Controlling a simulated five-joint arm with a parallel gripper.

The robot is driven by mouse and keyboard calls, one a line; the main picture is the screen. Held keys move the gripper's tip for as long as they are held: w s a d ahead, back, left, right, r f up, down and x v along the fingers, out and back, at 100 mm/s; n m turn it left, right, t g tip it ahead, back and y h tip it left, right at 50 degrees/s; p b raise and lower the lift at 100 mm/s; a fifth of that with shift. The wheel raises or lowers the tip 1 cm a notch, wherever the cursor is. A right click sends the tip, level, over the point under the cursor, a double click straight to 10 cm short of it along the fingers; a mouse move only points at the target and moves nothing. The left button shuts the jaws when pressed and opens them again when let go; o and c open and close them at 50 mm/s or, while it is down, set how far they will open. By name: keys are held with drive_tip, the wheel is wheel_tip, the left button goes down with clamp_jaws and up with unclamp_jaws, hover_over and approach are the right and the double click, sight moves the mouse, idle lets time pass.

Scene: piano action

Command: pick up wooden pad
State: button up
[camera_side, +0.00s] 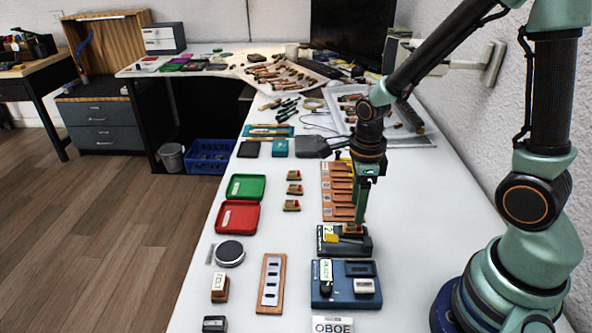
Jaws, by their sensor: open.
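My gripper (358,217) points down, open, at the black fixture (362,246) with a "2" label. A small wooden pad (352,230) with a red top sits on this fixture, right below or between the fingertips; I cannot tell whether they touch it. More wooden pads with red tops stand in a column to the left: one at the back (295,175), one in the middle (294,189) and one in front (291,205). They are apart from the gripper. An orange-brown stepped rack (335,205) stands behind the fixture, partly hidden by my arm.
In front is a blue fixture (340,300) marked "READY", with an "OBOE" card (333,325) before it. A green tray (246,187), a red tray (237,217), a round tin (230,252) and a slotted wooden strip (271,284) lie left. The white table right of the rack is clear.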

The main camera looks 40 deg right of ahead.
sight(353, 229)
drive_tip(key=f, duration=0.3)
drive_tip(key=shift+s+f, duration=0.25)
drive_tip(key=shift+s, duration=0.05)
drive_tip(key=shift+f, duration=0.65)
clamp_jaws()
